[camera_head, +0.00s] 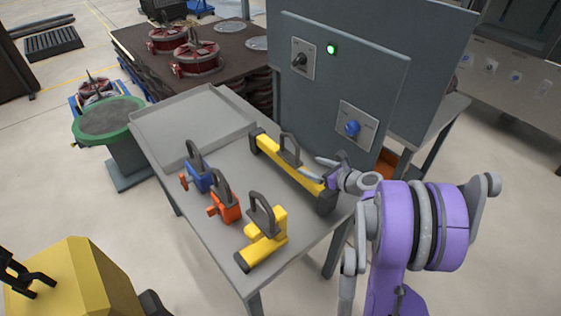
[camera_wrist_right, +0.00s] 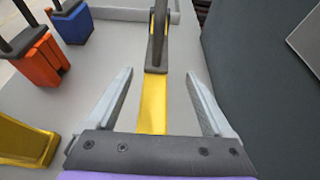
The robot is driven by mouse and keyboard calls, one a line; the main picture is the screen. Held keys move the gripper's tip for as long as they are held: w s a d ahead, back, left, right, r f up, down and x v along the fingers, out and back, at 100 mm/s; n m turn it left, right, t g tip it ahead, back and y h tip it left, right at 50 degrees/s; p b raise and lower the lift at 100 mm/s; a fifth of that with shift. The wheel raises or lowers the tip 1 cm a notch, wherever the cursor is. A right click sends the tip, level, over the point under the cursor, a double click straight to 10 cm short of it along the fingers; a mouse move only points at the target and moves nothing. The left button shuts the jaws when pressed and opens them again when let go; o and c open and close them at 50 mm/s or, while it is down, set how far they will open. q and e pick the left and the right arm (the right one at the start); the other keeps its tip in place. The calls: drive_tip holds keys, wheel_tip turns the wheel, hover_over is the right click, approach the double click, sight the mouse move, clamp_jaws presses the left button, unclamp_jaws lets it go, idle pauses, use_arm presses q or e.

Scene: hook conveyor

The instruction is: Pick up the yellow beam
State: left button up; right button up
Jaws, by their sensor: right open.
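The yellow beam (camera_head: 272,152) lies on the grey table, long and thin with black ends and a dark arched handle (camera_head: 290,150) near its middle. My right gripper (camera_head: 328,172) is over the beam's near end, at the right edge of the table. In the right wrist view the gripper (camera_wrist_right: 160,75) is open, with one finger on each side of the yellow beam (camera_wrist_right: 152,105); the handle (camera_wrist_right: 157,40) stands farther ahead. I cannot tell how high the fingers are above the table. My left gripper is not in view.
A blue block (camera_head: 197,176), an orange block (camera_head: 227,207) and a shorter yellow block (camera_head: 265,240), all with handles, stand left of the beam. A grey panel (camera_head: 380,85) with a knob and blue button rises close on the right. A flat tray (camera_head: 190,125) lies at the back.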

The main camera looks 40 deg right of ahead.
sight(299, 162)
drive_tip(key=x, duration=0.6)
drive_tip(key=p+x, duration=0.1)
drive_tip(key=x, duration=0.2)
drive_tip(key=shift+w+a+f, duration=0.25)
drive_tip(key=shift+a, duration=0.05)
drive_tip(key=shift+s, duration=0.1)
clamp_jaws()
drive_tip(key=shift+r, duration=0.1)
idle(0.9)
